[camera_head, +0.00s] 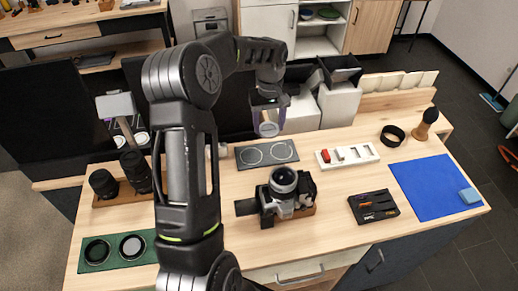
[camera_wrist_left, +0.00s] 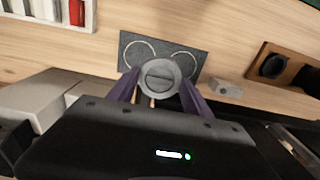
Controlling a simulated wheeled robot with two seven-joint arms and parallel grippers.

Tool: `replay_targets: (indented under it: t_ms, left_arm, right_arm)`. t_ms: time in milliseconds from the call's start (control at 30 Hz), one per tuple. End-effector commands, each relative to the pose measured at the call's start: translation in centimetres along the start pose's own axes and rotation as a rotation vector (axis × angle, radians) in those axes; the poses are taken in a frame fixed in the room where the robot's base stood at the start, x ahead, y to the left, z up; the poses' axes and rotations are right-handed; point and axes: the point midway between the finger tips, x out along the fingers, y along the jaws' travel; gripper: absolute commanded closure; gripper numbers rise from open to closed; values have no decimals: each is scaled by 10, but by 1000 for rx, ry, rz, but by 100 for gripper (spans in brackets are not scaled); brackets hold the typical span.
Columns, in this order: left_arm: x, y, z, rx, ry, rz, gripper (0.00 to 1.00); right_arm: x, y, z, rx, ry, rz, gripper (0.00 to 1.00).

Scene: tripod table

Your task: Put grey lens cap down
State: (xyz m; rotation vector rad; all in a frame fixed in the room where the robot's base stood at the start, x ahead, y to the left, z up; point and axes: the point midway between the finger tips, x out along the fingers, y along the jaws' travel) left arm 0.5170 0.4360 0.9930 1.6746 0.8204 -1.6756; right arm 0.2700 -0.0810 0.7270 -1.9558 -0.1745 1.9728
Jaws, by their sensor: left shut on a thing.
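My left gripper (camera_head: 268,122) reaches over the far middle of the table in the head view. Its purple fingers are shut on the round grey lens cap (camera_head: 268,129). In the left wrist view the cap (camera_wrist_left: 158,77) sits between the fingertips (camera_wrist_left: 158,92), its face toward the camera. A dark grey mat with two light ring outlines (camera_head: 267,153) lies on the table nearby; both rings look empty. In the left wrist view the mat (camera_wrist_left: 187,62) shows behind the cap, which covers its lower edge. The cap's exact height is hard to tell. My right gripper is not in view.
A camera (camera_head: 283,190) stands near the front middle. A white tray (camera_head: 347,156) with small items lies right of the mat. A green mat (camera_head: 118,250) with two dark rings, a wooden lens holder (camera_head: 110,200) and a blue mat (camera_head: 437,187) are also on the table.

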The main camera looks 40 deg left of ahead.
Motion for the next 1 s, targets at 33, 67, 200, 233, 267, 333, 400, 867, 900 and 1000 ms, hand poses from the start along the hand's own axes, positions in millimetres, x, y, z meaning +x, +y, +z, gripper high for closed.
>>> replay_targets:
  t_ms: [33,67,200,233,267,333,400,867,900,1000]
  left_arm:
    - [4,0,-2,8,-1,-1,88]
    - [5,0,-2,12,-1,-2,88]
    - [7,0,-4,19,0,-2,88]
    - [7,0,-4,19,1,-2,88]
    - [7,0,-4,19,1,-2,88]
    - [7,0,-4,19,1,-2,88]
    - [7,0,-4,19,1,-2,88]
    - [58,0,-4,17,1,-1,88]
    - [58,0,-4,17,1,-1,88]
    - [57,0,-4,18,1,-2,88]
  right_arm:
    - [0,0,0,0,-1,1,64]
    - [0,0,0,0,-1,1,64]
    - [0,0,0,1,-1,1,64]
    - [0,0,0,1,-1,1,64]
    - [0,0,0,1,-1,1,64]
    - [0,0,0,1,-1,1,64]
    - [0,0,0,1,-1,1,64]
    - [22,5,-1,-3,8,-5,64]
    - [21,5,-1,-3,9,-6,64]
    - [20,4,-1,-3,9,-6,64]
